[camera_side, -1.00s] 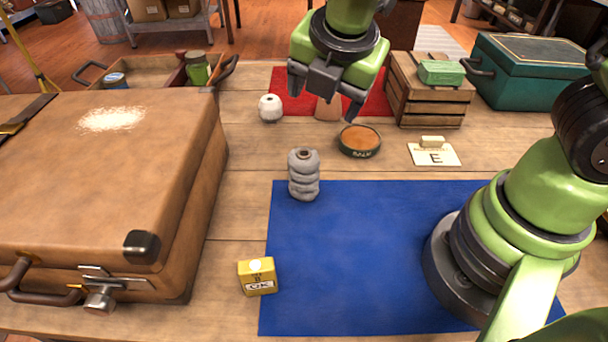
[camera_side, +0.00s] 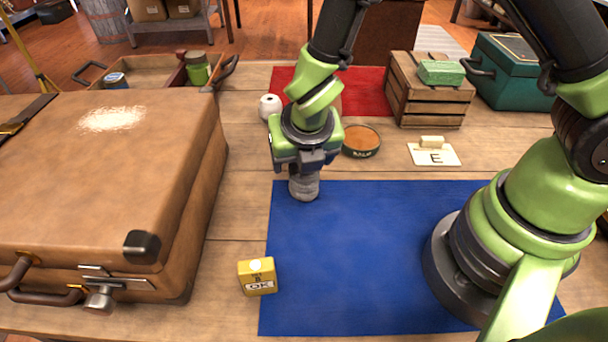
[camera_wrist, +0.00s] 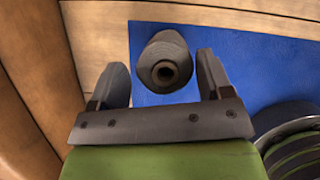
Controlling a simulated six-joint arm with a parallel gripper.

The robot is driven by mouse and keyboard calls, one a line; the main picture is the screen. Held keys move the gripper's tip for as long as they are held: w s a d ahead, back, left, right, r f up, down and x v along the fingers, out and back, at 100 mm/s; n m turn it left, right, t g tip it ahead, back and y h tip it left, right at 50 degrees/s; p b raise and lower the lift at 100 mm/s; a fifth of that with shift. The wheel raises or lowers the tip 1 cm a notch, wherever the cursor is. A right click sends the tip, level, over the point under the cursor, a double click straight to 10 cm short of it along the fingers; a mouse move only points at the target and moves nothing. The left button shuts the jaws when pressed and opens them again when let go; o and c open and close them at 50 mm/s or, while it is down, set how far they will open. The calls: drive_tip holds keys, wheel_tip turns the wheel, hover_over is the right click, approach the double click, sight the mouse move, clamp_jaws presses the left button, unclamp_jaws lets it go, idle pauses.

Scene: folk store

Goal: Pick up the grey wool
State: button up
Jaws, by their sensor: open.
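The grey wool (camera_side: 304,189) is an upright, ribbed spool at the upper left corner of the blue mat (camera_side: 370,260). My gripper (camera_side: 304,178) is pointing down over it in the side view and hides its upper part. In the wrist view the wool (camera_wrist: 166,62) shows its top with a dark hole, and it lies between the two fingers of my gripper (camera_wrist: 163,80). The fingers are open, with a gap on each side of the wool. The wool still stands on the table.
A big tan suitcase (camera_side: 110,180) stands to the left. A yellow box (camera_side: 257,276) sits at the mat's left edge. A white spool (camera_side: 268,106), a balm tin (camera_side: 361,141) and a wooden crate (camera_side: 430,95) are behind. Most of the mat is clear.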

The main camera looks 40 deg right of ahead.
drive_tip(key=shift+x, duration=1.55)
drive_tip(key=c, duration=0.8)
drive_tip(key=shift+r, duration=0.1)
drive_tip(key=shift+c, duration=0.2)
